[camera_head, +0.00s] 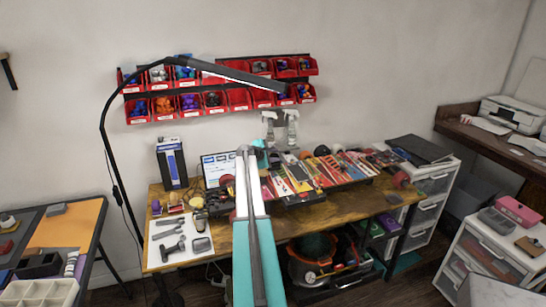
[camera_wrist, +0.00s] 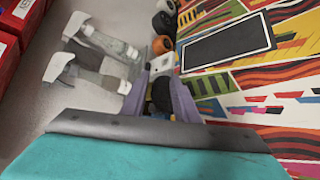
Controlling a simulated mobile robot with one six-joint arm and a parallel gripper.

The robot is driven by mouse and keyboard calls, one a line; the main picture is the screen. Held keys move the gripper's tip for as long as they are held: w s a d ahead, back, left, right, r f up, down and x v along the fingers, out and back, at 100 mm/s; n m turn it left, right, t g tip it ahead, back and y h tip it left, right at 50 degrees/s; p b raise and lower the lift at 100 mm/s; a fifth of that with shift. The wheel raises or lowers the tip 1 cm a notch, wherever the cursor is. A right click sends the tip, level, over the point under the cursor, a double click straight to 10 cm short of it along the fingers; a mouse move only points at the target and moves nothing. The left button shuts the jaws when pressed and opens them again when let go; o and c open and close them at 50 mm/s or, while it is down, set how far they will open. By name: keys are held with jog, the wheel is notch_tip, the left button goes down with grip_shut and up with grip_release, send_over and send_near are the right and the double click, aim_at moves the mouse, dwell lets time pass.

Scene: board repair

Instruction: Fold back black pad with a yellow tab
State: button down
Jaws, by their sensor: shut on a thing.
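In the wrist view, my gripper (camera_wrist: 172,97) has its purple fingers close together on a small dark thing (camera_wrist: 162,92). A hint of yellow shows low between the fingers. I cannot tell whether this is the pad's yellow tab. A flat black pad (camera_wrist: 228,45) with a pale border lies on a brightly patterned surface, right of and beyond the fingers. No yellow tab shows clearly on it. In the head view, my arm covers part of the bench, and the fingertips cannot be made out.
The wooden workbench (camera_head: 222,238) carries colourful boards (camera_head: 325,168), a laptop (camera_head: 218,165) and hand tools on a white sheet (camera_head: 166,251). Spray bottles (camera_head: 291,130) stand at the back. A black lamp (camera_head: 237,76) arches above, before red wall bins (camera_head: 238,98).

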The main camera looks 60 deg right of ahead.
jog(key=c, duration=1.7)
grip_release()
jog(key=shift+f, duration=0.35)
jog(key=shift+c, duration=0.2)
jog(key=shift+o, duration=0.8)
jog(key=shift+d+f, duration=0.15)
jog(key=shift+w, duration=0.1)
jog(key=shift+a+r, duration=0.2)
jog(key=shift+a, duration=0.05)
jog(key=b+v, duration=0.3)
jog(key=v, duration=1)
jog(key=shift+b, duration=0.35)
jog(key=shift+r, duration=0.1)
